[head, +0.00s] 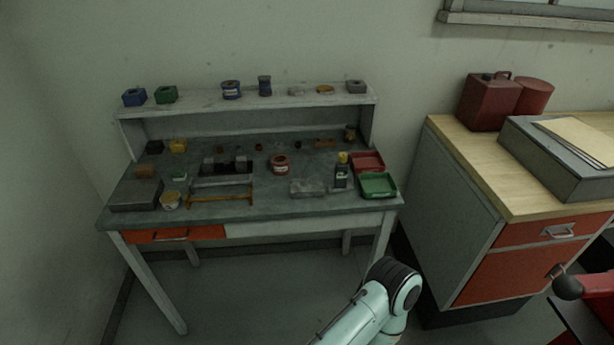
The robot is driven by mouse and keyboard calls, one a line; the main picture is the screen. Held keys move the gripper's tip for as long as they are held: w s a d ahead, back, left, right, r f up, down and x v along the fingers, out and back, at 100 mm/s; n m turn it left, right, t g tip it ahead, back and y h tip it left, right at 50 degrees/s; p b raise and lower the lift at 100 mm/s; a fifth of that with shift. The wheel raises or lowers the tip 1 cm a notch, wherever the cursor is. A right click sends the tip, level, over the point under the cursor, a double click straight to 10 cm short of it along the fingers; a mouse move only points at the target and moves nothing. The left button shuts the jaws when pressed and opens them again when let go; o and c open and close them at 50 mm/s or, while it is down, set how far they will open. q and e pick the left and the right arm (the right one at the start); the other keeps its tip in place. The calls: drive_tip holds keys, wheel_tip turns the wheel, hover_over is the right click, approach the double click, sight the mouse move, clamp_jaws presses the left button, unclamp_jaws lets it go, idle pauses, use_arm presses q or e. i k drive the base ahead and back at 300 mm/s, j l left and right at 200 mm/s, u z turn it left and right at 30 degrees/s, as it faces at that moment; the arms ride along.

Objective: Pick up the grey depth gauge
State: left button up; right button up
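I cannot pick out the grey depth gauge with certainty; things on the workbench (232,212) are small and dim at this distance. A flat grey piece (308,188) lies near the bench's front edge, right of the middle. A dark grey device with block-like parts (222,166) stands in the middle of the bench top. A teal arm link of mine with a black joint shows at the bottom, in front of the bench. Neither gripper is in view.
A red tray (368,161) and a green tray (379,185) sit at the bench's right end, beside a dark bottle with a yellow cap (341,172). A raised shelf (200,103) holds small items. A wood-topped cabinet (468,160) carrying a red canister (488,102) stands right.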

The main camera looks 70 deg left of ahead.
sight(340, 183)
drive_tip(key=u, duration=2.25)
